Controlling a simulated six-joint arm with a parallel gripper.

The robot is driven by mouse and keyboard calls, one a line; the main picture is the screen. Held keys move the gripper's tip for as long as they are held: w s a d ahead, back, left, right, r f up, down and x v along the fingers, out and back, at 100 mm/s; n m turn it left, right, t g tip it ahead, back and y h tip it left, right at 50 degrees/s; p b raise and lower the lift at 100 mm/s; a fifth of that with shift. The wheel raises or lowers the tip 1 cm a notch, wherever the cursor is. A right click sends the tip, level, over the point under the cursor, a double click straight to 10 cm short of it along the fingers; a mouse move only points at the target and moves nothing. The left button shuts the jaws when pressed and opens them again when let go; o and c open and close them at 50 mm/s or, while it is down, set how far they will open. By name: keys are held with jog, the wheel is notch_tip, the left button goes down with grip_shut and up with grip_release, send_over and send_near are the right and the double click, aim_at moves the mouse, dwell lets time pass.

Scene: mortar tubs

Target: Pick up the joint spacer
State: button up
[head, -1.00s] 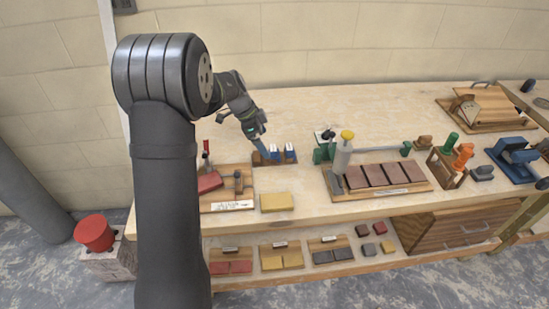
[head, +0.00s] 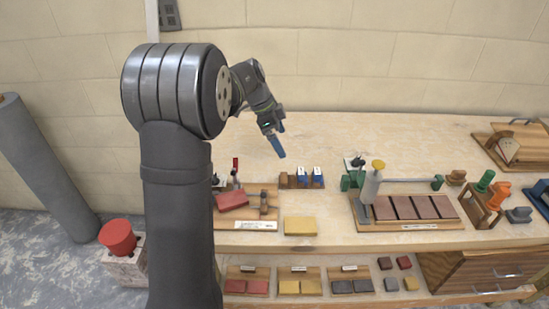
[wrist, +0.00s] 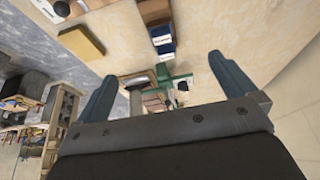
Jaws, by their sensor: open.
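Two small blue pieces with white tops, one (head: 302,174) beside the other (head: 317,174), stand in a low wooden holder (head: 284,181) on the bench. I cannot tell for certain which piece is the joint spacer. My gripper (head: 279,141) is above and behind the holder, with its blue fingers pointing down and apart from the pieces. In the wrist view my gripper (wrist: 166,72) shows its fingers wide apart with nothing between them. The blue pieces (wrist: 163,42) lie beyond the fingertips there, near the top middle.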

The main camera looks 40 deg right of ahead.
jog(key=shift+c, duration=0.2)
jog(key=c, duration=1.2)
jog(key=shift+o, duration=0.2)
jog(key=w+a+r+n+t+y, duration=0.2)
jog(key=w+a+n, duration=0.1)
jog(key=a+n, duration=0.75)
jog(key=w+a+r+n+t+y, duration=0.1)
jog(key=w+a+r+n, duration=0.2)
jog(key=a+n, duration=0.8)
jog(key=a+f+m, duration=0.1)
jog(key=f, duration=0.3)
jog(key=f+m, duration=0.1)
jog(key=f, duration=0.3)
jog(key=a+f+m, duration=0.1)
jog(key=f, duration=0.3)
jog(key=shift+s+a+m, duration=0.15)
jog(key=shift+a+m, duration=0.1)
jog(key=shift+a, duration=0.05)
jog(key=shift+w+d+f, duration=0.1)
jog(key=shift+w+f, duration=0.1)
jog(key=shift+f, duration=0.7)
jog(key=shift+w+d+f, duration=0.1)
jog(key=shift+w+f, duration=0.1)
jog(key=shift+f, duration=0.75)
jog(key=shift+w+d+f, duration=0.1)
jog(key=shift+w+f, duration=0.1)
jog(key=shift+f, duration=0.7)
